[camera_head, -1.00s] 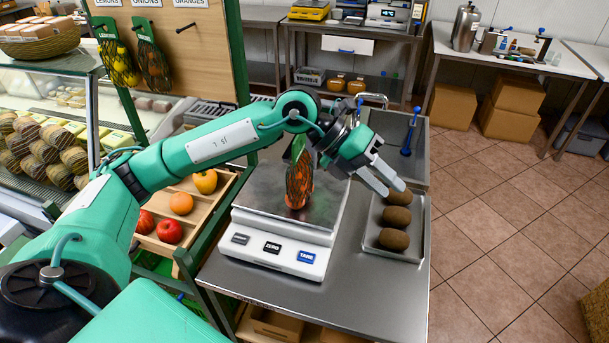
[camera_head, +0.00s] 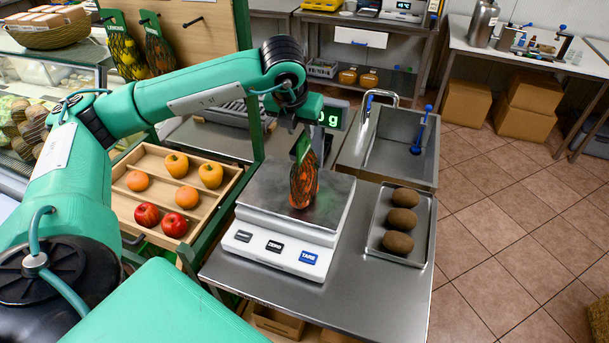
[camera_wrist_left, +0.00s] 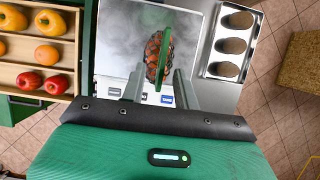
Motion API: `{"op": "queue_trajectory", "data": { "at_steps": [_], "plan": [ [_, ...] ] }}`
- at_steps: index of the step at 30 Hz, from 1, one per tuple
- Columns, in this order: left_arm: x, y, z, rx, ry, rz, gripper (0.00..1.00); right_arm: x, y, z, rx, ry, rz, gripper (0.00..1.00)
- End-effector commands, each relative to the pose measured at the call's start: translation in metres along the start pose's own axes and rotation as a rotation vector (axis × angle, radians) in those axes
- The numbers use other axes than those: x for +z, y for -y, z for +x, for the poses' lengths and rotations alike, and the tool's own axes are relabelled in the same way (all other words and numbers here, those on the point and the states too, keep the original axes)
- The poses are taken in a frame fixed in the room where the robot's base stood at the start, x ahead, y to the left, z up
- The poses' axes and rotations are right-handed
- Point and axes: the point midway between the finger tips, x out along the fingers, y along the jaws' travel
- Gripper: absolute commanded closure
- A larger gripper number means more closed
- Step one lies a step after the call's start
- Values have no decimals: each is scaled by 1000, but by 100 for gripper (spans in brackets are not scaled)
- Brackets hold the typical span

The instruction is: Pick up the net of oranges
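The net of oranges (camera_head: 303,183) stands upright on the steel plate of the white scale (camera_head: 283,235), with its green label at the top. In the left wrist view the net (camera_wrist_left: 154,58) shows edge-on behind its green label, over the scale plate (camera_wrist_left: 118,45). My left gripper (camera_wrist_left: 158,82) is open, with one finger on each side of the label in that view; I cannot tell whether they touch it. In the head view its fingers are mostly hidden by the wrist, just above the net. My right gripper is not in view.
A tray (camera_head: 377,241) with three brown, kiwi-like fruits lies right of the scale. A wooden drawer (camera_head: 202,220) of apples and orange and yellow fruits is at left. Other nets hang from a board (camera_head: 205,45).

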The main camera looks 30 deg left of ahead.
Motion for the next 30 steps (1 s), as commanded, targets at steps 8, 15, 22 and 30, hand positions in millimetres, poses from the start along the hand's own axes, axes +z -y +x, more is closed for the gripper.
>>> {"op": "queue_trajectory", "data": {
  "at_steps": [8, 15, 22, 30],
  "plan": [
    [1, 1, 21, -1, 0, 1, 69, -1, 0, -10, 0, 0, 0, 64],
    [4, 3, 45, -1, -3, 2, 69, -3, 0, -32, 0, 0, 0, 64],
    [4, 2, 69, -2, 1, 1, 69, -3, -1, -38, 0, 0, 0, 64],
    [4, 2, 70, -3, 1, 1, 81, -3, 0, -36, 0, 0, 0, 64]
  ]
}}
